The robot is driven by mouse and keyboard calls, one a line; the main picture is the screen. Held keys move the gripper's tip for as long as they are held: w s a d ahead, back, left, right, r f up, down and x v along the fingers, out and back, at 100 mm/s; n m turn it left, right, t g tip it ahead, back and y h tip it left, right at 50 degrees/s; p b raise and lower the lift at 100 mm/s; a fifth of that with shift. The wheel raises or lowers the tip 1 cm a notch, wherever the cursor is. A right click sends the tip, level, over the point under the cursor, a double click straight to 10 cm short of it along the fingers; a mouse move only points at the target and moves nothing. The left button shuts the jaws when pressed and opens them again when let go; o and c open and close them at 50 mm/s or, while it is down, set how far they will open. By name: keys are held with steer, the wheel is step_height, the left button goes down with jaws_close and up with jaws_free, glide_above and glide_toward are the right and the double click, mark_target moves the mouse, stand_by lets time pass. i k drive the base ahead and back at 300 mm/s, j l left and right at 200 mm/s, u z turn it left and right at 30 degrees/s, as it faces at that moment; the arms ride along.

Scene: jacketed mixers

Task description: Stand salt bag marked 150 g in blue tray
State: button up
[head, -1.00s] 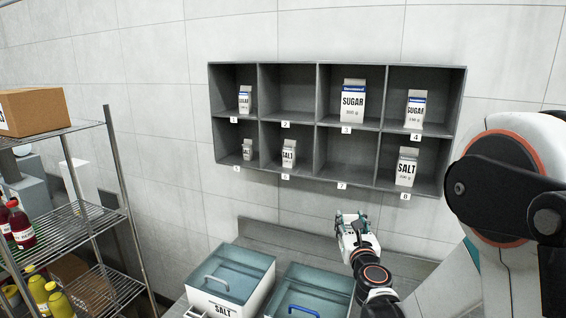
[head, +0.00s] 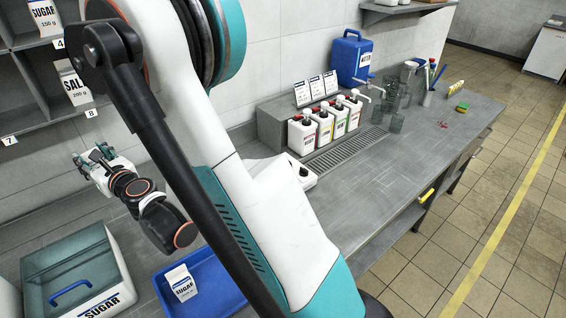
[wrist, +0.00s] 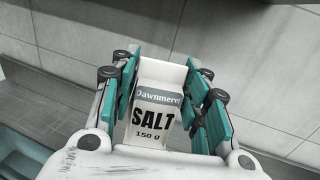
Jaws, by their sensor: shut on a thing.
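My gripper (wrist: 163,68) is shut on the salt bag marked 150 g (wrist: 154,118), a white carton-shaped bag with a grey band, held upright between the teal fingers in the wrist view. In the head view my gripper (head: 92,160) hangs in the air below the wall shelf, left of the blue tray and higher than it; the bag is hard to make out there. The blue tray (head: 228,292) lies on the counter at the bottom centre, partly hidden by my arm. A white sugar bag (head: 181,284) is in its left part.
A lidded sugar bin (head: 75,280) stands left of the tray. A salt bag marked 200 g (head: 75,85) is in the shelf above. Pump bottles (head: 303,135) and a blue canister (head: 350,58) stand farther back. My arm covers the tray's right part.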

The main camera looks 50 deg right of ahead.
mark_target(213, 277)
steer(key=k+l+z, duration=0.6)
steer(key=z, duration=0.15)
steer(key=k+l+z, duration=0.2)
steer(key=l+z, duration=0.15)
steer(key=l, duration=0.2)
steer(key=k+l, duration=0.1)
steer(key=l, duration=0.15)
steer(key=k+l, duration=0.1)
steer(key=l, duration=0.1)
